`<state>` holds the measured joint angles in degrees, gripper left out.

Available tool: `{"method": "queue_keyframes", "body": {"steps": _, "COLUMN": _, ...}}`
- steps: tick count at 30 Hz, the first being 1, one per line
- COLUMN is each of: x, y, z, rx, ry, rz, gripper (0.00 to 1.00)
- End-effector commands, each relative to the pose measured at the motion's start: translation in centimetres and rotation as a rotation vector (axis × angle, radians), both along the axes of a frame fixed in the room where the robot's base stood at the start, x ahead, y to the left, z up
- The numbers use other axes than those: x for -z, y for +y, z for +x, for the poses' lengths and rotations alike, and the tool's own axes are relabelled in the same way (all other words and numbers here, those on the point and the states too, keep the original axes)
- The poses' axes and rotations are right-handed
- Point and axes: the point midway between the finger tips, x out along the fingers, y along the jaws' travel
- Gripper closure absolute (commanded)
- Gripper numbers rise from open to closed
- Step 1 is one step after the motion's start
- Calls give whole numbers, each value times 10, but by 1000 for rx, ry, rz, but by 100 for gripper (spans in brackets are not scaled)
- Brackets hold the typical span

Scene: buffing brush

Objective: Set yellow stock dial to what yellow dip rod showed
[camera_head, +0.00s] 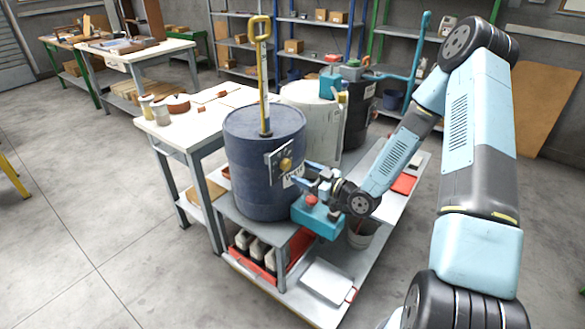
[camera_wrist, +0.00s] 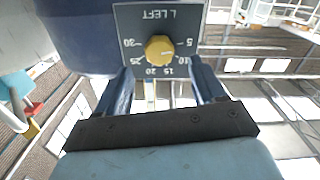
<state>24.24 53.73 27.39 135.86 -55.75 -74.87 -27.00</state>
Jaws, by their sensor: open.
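The yellow stock dial is a yellow knob (camera_head: 285,164) on a dark square plate on the side of a blue drum (camera_head: 240,150). In the wrist view the knob (camera_wrist: 159,49) sits on its plate (camera_wrist: 135,20), marked "L LEFT" with numbers from 5 to 30. I cannot tell which number it points to. The yellow dip rod (camera_head: 263,85) stands upright in the drum's top, its loop handle uppermost; no level on it is readable. My gripper (camera_head: 312,172) is open just in front of the dial. In the wrist view its fingers (camera_wrist: 161,88) stand apart, below the knob, holding nothing.
A white drum (camera_head: 318,120) and a dark drum stand behind the blue one on a grey cart. A teal box (camera_head: 318,218) with a red top sits under my gripper. A white-topped bench (camera_head: 160,130) is close on the left. Open floor lies at far left.

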Motion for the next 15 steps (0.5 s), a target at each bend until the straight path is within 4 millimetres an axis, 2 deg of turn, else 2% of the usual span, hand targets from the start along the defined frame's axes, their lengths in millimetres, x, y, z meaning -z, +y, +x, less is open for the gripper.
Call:
{"method": "queue_keyframes", "body": {"steps": 6, "x": 0, "y": 28, "z": 22, "rx": 0, "ry": -1, "rz": 0, "gripper": 31}}
{"method": "queue_keyframes", "body": {"steps": 15, "x": 0, "y": 45, "z": 35, "rx": 1, "ry": -1, "rz": 0, "gripper": 31}}
